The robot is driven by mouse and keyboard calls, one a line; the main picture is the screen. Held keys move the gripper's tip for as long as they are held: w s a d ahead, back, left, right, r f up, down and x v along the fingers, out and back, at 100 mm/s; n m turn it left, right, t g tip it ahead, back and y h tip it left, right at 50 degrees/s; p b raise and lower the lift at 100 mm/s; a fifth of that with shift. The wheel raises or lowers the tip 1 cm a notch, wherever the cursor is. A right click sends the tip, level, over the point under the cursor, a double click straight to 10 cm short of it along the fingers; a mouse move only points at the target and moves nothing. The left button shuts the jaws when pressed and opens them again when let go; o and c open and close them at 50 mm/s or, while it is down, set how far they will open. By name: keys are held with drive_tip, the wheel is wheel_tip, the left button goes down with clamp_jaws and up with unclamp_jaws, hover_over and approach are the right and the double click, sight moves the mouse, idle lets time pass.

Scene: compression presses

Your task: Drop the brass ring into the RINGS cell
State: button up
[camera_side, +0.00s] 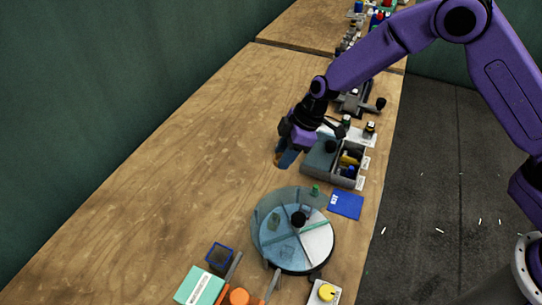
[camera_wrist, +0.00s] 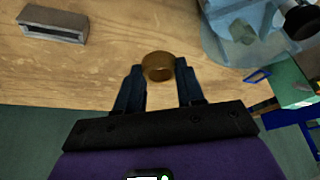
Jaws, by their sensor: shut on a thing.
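My gripper (camera_side: 283,160) is shut on the brass ring and hangs above the wooden table, left of the grey sorting box. The brass ring (camera_wrist: 158,67) shows between the fingertips in the wrist view; in the side view only a small brownish bit (camera_side: 278,159) shows at the tips. The grey sorting box (camera_side: 318,172) has several cells and stands near the table's right edge. One part is covered or closed in grey, and the open cells hold yellow, blue and dark pieces. Small white labels are on its right side, too small to read, so I cannot tell which cell is RINGS.
A round turntable (camera_side: 318,245) with a clear cover and dark knob stands nearer the camera. A blue card (camera_side: 346,205) lies beside it. A teal box (camera_side: 200,287), a blue-rimmed bin (camera_side: 219,256) and orange parts stand at the front. The table's left is clear.

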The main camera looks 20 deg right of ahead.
drive_tip(key=s+d+r, duration=0.3)
drive_tip(key=s+d, duration=0.1)
drive_tip(key=s, duration=0.2)
drive_tip(key=shift+s, duration=0.15)
drive_tip(key=shift+r, duration=0.1)
drive_tip(key=w+d+r, duration=0.1)
drive_tip(key=w+d, duration=0.3)
drive_tip(key=d, duration=0.7)
drive_tip(key=w+d, duration=0.4)
drive_tip(key=d, duration=0.7)
drive_tip(key=shift+a+f, duration=0.15)
drive_tip(key=shift+f, duration=2.3)
drive_tip(key=o, duration=1.1)
drive_tip(key=shift+r, duration=0.1)
